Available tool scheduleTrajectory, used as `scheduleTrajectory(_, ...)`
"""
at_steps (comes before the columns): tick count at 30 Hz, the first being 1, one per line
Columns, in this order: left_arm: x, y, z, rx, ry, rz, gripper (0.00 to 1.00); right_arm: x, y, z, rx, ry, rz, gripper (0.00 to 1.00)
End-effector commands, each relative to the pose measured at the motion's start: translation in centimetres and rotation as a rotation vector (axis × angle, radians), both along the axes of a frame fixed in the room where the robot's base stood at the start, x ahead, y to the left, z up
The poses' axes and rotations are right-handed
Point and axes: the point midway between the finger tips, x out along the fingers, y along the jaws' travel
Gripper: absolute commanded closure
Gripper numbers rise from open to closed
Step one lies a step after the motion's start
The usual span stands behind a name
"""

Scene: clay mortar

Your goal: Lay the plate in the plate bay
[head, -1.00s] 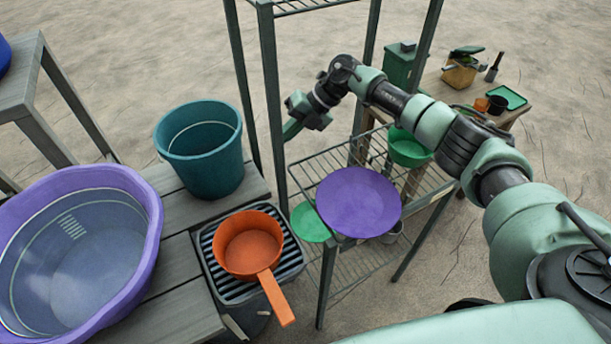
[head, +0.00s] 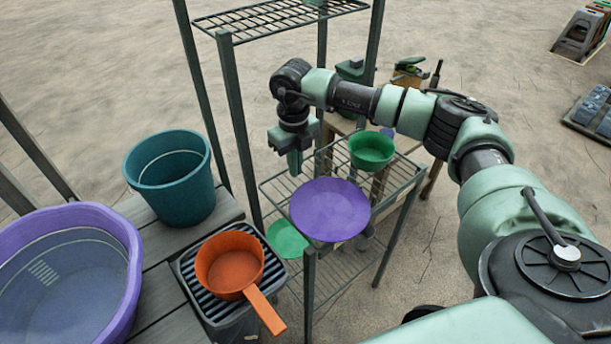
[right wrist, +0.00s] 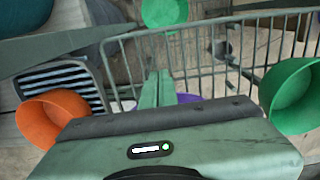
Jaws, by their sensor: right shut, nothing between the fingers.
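A purple plate (head: 330,210) lies flat at the front of the rack's middle wire shelf (head: 285,188). A sliver of the purple plate (right wrist: 188,98) shows behind the fingers in the right wrist view. A green round plate (head: 287,239) is lower, left of the purple one, partly hidden by it; it also shows in the right wrist view (right wrist: 163,12). My right gripper (head: 294,170) points down above the back left of that shelf, behind the purple plate. Its fingers (right wrist: 157,90) are shut and empty. I cannot tell which place is the plate bay. My left gripper is out of view.
A green bowl (head: 372,151) stands on the shelf's back right. Rack posts (head: 237,130) rise on the left. An orange pan (head: 235,265) sits on a ribbed grate, with a teal bucket (head: 172,180) and purple basin (head: 68,265) further left.

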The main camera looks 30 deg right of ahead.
Motion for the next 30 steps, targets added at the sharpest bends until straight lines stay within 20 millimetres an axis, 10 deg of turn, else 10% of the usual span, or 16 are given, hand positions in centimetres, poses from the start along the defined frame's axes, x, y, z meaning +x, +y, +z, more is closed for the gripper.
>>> scheduleTrajectory(8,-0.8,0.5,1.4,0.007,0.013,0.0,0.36,-4.5,-0.4,0.2,0.0,0.002,0.0,1.0)
scheduleTrajectory(30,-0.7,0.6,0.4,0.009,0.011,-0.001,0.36,-3.0,-0.2,-1.8,0.001,-0.001,-0.001,1.0)
